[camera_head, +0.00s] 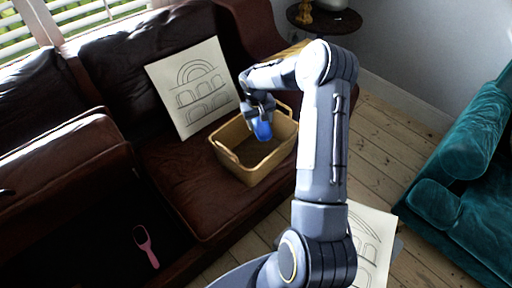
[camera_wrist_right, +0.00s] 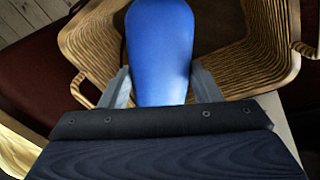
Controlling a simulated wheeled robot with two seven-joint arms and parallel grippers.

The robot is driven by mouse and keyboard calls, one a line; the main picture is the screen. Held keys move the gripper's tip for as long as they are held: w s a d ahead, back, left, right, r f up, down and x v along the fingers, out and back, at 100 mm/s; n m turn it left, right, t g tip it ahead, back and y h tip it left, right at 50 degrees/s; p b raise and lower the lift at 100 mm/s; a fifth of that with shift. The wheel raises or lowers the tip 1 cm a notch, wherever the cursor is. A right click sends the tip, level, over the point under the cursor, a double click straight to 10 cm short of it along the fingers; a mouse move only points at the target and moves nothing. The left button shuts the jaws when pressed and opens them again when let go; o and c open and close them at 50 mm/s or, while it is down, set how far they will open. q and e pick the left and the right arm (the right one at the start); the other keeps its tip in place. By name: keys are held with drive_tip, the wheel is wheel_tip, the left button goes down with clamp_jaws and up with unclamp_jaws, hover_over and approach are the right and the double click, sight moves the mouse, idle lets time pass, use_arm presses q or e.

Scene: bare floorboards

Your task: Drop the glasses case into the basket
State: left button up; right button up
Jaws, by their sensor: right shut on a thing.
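The blue glasses case (camera_head: 263,130) is held in my right gripper (camera_head: 260,112) above the basket. In the right wrist view the case (camera_wrist_right: 160,50) stands out between the two fingers of the right gripper (camera_wrist_right: 160,88), which are shut on it. The tan basket (camera_head: 252,173) sits on the brown sofa seat and has a handle opening. Its ribbed wall also shows in the right wrist view (camera_wrist_right: 95,45), around and beyond the case. The basket's inside looks empty where it shows. My left gripper is not in view.
A cushion with arch drawings (camera_head: 190,85) leans on the sofa back behind the basket. A pink hairbrush (camera_head: 147,246) lies at the lower left. A teal sofa (camera_head: 460,170) stands at the right. Floorboards (camera_head: 375,140) are open between the sofas. A small round table (camera_head: 325,22) is at the back.

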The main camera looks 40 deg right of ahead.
drive_tip(key=o, duration=1.1)
drive_tip(key=shift+s+a+r+p, duration=0.1)
drive_tip(key=shift+a+r+p, duration=0.1)
drive_tip(key=shift+r, duration=1.1)
drive_tip(key=shift+s+a+r+p, duration=0.1)
drive_tip(key=shift+a+r, duration=0.1)
drive_tip(key=shift+r, duration=1.1)
drive_tip(key=shift+a+r+p, duration=0.1)
drive_tip(key=shift+a+r, duration=0.1)
drive_tip(key=shift+r, duration=1.1)
